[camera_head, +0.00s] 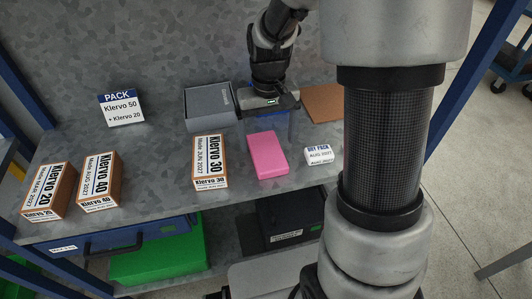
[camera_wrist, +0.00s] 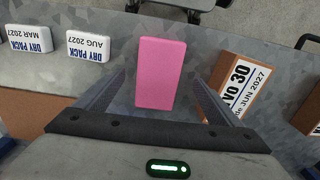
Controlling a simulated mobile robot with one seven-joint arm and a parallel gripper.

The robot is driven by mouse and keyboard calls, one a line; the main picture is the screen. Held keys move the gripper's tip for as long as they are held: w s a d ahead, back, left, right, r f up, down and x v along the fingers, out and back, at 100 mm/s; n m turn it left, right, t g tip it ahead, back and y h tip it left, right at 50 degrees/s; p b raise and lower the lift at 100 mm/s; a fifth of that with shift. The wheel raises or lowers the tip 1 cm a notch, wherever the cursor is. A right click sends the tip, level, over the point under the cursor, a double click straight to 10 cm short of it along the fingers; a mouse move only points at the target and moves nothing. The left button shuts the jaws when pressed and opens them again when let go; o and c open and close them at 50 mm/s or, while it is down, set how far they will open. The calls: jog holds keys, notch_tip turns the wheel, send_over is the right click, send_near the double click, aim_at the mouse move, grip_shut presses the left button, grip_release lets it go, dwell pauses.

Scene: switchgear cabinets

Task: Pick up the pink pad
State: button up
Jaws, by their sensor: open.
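The pink pad (camera_head: 267,155) lies flat on the grey metal shelf, between the Klervo 30 box and a white dry pack. In the wrist view the pink pad (camera_wrist: 160,73) shows ahead, lying between the lines of the two fingers. My gripper (camera_wrist: 155,95) is open, with nothing between its fingers that I can see being held. In the head view my gripper (camera_head: 266,104) is behind the pad, towards the back of the shelf; its fingertips are hard to make out there.
The Klervo 30 box (camera_head: 210,160) stands left of the pad, close to a finger in the wrist view. A dry pack (camera_head: 319,155) lies right. A grey box (camera_head: 209,106) and a brown pad (camera_head: 322,103) are behind. Klervo 40 (camera_head: 99,180) and Klervo 20 (camera_head: 48,190) boxes stand far left.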

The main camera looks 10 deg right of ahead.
aim_at(268, 154)
jog(key=shift+w+f+b, duration=0.15)
jog(key=shift+f+b, duration=0.1)
jog(key=shift+f, duration=1.25)
jog(key=shift+w+f+b, duration=0.15)
jog(key=shift+f+b, duration=0.1)
jog(key=shift+f, duration=1.25)
jog(key=c, duration=1.1)
